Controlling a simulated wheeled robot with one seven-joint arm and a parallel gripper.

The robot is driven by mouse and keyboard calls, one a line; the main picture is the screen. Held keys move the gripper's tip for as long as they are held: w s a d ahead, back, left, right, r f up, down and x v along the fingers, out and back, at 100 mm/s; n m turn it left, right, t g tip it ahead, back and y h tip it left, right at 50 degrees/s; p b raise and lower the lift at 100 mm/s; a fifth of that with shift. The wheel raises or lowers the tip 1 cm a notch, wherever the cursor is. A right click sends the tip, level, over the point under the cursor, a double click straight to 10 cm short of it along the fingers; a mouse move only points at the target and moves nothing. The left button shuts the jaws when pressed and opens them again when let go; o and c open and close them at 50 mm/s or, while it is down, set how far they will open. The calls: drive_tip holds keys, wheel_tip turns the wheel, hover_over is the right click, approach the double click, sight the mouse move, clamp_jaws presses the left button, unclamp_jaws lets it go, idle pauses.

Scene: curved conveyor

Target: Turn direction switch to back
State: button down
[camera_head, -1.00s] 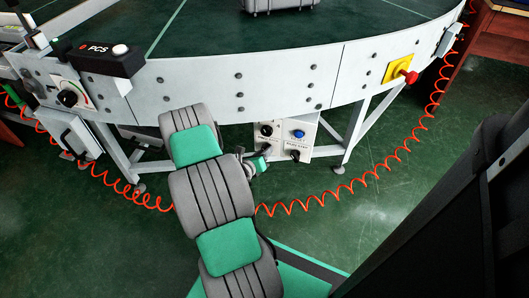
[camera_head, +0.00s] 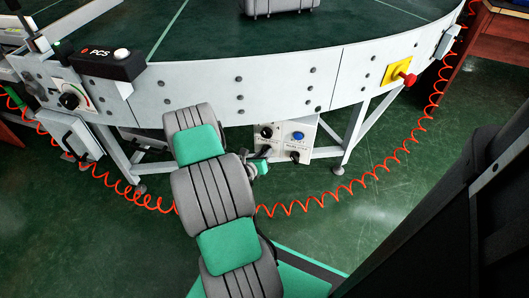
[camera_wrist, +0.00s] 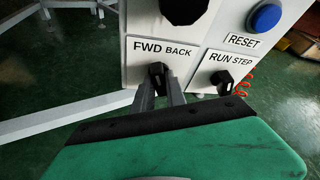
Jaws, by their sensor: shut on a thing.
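The direction switch (camera_wrist: 157,72) is a small black knob under the label "FWD BACK" on a white control box. The control box (camera_head: 311,132) hangs below the curved conveyor in the head view. My gripper (camera_wrist: 162,88) is shut on the direction switch, with a grey finger on either side of the knob. The knob appears roughly upright, between the two words; its exact setting is hard to tell. In the head view my arm hides part of the box's lower left, and the fingertips are hard to make out.
Close by on the box are a large black knob (camera_wrist: 183,8), a blue RESET button (camera_wrist: 266,17) and a RUN/STEP switch (camera_wrist: 222,80). A red coiled hose (camera_head: 337,196) loops below. A yellow stop box (camera_head: 397,69) is at right. Conveyor legs flank the box.

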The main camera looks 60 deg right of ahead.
drive_tip(key=m+t+p, duration=0.1)
drive_tip(key=m+p, duration=0.1)
drive_tip(key=p, duration=0.1)
drive_tip(key=m+t+p, duration=0.2)
drive_tip(key=p, duration=0.1)
drive_tip(key=m+t+p, duration=0.1)
drive_tip(key=m+p, duration=0.2)
drive_tip(key=p, duration=0.1)
drive_tip(key=shift+s+r+t+y, duration=0.15)
drive_tip(key=shift+s+t+y, duration=0.15)
drive_tip(key=shift+t, duration=0.1)
drive_tip(key=shift+p, duration=0.45)
drive_tip(key=c, duration=1.4)
unclamp_jaws()
drive_tip(key=shift+o, duration=0.2)
drive_tip(key=shift+a, duration=0.1)
